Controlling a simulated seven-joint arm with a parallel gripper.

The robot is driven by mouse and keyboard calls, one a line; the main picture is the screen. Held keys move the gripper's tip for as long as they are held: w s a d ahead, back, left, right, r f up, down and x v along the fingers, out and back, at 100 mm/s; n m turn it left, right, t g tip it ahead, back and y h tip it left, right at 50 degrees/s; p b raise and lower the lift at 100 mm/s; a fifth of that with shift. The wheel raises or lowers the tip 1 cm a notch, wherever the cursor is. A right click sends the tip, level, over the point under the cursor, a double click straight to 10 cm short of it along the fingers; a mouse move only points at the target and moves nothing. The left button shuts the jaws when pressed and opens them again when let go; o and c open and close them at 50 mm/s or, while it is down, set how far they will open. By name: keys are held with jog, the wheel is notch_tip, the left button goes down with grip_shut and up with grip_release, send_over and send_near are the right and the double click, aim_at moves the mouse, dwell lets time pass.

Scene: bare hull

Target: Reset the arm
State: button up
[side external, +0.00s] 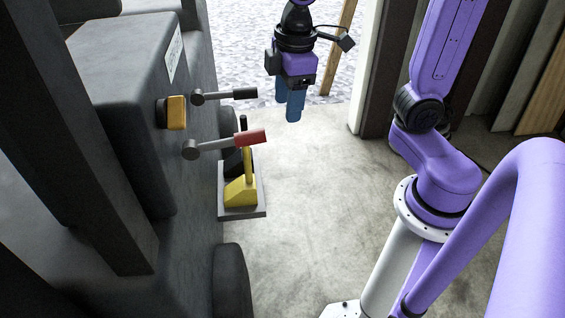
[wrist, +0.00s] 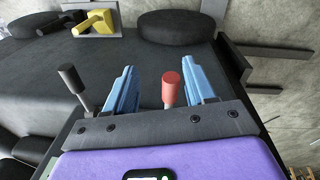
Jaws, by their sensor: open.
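My gripper (side external: 291,103) hangs with its blue fingers pointing down, in the upper middle of the side external view. It is open and empty, to the right of the levers and apart from them there. In the wrist view my gripper (wrist: 158,88) shows its two blue fingers spread, with a red-handled lever (wrist: 171,88) seen between them and a black-handled lever (wrist: 73,82) left of them. In the side external view the red-handled lever (side external: 250,137) and the black-handled lever (side external: 243,93) both stick out to the right from the dark hull.
A yellow lever block (side external: 240,190) sits on a grey shelf (side external: 258,210) below the levers. A yellow-orange button box (side external: 175,112) is on the dark hull (side external: 100,80). Wooden boards lean at the right. The concrete floor (side external: 300,230) between hull and arm is clear.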

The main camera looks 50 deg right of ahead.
jog(key=s+d+f, duration=0.1)
jog(key=s+f, duration=0.2)
jog(key=s, duration=0.4)
jog(key=s+d+f+n+g, duration=0.1)
jog(key=s+f, duration=0.3)
jog(key=s, duration=0.3)
jog(key=shift+s+d, duration=0.25)
jog(key=shift+s, duration=0.05)
jog(key=shift+r, duration=0.1)
dwell(0.8)
